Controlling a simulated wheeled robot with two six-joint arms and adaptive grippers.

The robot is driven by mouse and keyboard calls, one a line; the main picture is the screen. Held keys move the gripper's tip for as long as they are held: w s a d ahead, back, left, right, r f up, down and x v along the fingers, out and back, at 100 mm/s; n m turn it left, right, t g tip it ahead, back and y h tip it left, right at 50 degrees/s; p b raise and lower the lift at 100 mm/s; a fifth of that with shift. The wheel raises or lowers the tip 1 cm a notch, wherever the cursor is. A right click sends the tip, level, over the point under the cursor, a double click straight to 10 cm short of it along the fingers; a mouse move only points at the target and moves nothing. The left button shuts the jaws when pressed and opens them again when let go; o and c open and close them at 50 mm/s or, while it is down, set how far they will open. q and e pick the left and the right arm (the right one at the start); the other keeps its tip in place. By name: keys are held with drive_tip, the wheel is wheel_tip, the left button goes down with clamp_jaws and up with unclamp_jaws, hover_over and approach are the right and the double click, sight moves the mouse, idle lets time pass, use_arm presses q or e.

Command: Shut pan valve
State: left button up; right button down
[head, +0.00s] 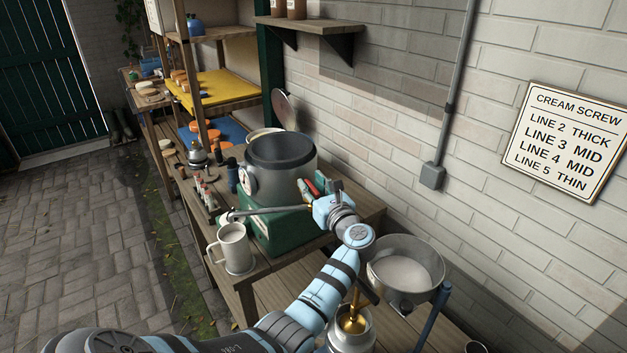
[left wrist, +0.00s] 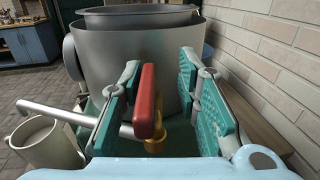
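A red valve lever (left wrist: 146,100) on a brass fitting (left wrist: 155,143) sits in front of the big grey metal pan (head: 284,172). A grey spout pipe (head: 262,211) runs left from the valve over a pale jug (head: 232,248). In the left wrist view the lever crosses the pipe (left wrist: 70,116). My left gripper (left wrist: 160,78) is open, its teal-padded fingers on either side of the lever. The lever is nearer the left finger; I cannot tell whether they touch. In the head view the gripper (head: 318,193) partly hides the valve. My right gripper is not in view.
The pan stands on a green box (head: 272,229) on a wooden bench. A metal bowl (head: 402,265) is at the right, near my arm. Several small bottles stand in a rack (head: 207,198) left of the box. The brick wall is close on the right.

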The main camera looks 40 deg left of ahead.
use_arm(q)
drive_tip(key=shift+a, duration=0.25)
drive_tip(key=shift+s+a+r, duration=0.15)
drive_tip(key=shift+s, duration=0.15)
drive_tip(key=shift+s+a, duration=0.15)
drive_tip(key=c, duration=0.5)
clamp_jaws()
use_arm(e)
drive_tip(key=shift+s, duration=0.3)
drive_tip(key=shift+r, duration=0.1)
